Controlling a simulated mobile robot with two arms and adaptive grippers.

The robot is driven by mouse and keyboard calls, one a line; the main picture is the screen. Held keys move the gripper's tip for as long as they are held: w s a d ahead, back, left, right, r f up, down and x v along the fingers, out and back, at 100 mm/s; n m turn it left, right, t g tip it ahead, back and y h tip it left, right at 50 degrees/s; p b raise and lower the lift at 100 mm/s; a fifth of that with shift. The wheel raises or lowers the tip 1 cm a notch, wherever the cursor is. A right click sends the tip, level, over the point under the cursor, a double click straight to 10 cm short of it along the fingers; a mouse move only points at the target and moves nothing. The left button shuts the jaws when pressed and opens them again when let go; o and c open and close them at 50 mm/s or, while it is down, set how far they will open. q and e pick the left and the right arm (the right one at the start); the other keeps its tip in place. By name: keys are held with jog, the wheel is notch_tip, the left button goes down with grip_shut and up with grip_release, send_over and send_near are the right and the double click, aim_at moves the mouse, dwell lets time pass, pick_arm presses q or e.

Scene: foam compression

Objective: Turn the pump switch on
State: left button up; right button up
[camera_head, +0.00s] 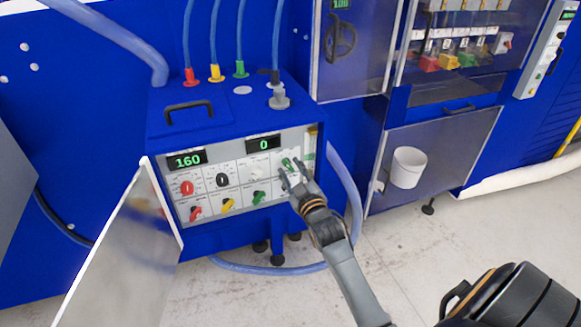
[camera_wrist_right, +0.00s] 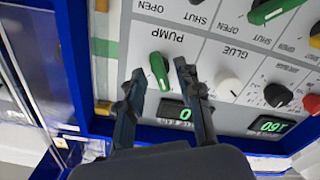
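The green pump switch (camera_head: 287,163) is at the upper right of the white control panel (camera_head: 262,180) on the blue machine. In the right wrist view the pump switch (camera_wrist_right: 159,71) sits under the label PUMP, which appears upside down. My right gripper (camera_head: 291,175) is in front of the panel, partly covering the switch area. In the right wrist view its two fingers (camera_wrist_right: 158,78) are apart, one on each side of the switch. I cannot tell whether they touch it. My left gripper is not in view.
The panel's displays read 160 (camera_head: 187,160) and 0 (camera_head: 263,143). A white glue knob (camera_wrist_right: 229,90) and several coloured knobs are close to the gripper. An open panel door (camera_head: 125,250) hangs at the left. A white bucket (camera_head: 408,167) is at the right.

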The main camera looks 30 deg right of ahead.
jog(key=shift+w+d, duration=0.1)
jog(key=shift+w, duration=0.4)
grip_shut()
jog(key=shift+m, duration=0.3)
jog(key=shift+r+m+p, duration=0.1)
jog(key=shift+m+p, duration=0.45)
jog(key=shift+m, duration=0.15)
jog(key=m+p, duration=0.1)
jog(key=m, duration=0.2)
jog(key=m+p, duration=0.1)
jog(key=m, duration=0.2)
jog(key=shift+m, duration=0.4)
jog(key=shift+m+p, duration=0.4)
jog(key=shift+m, duration=1.1)
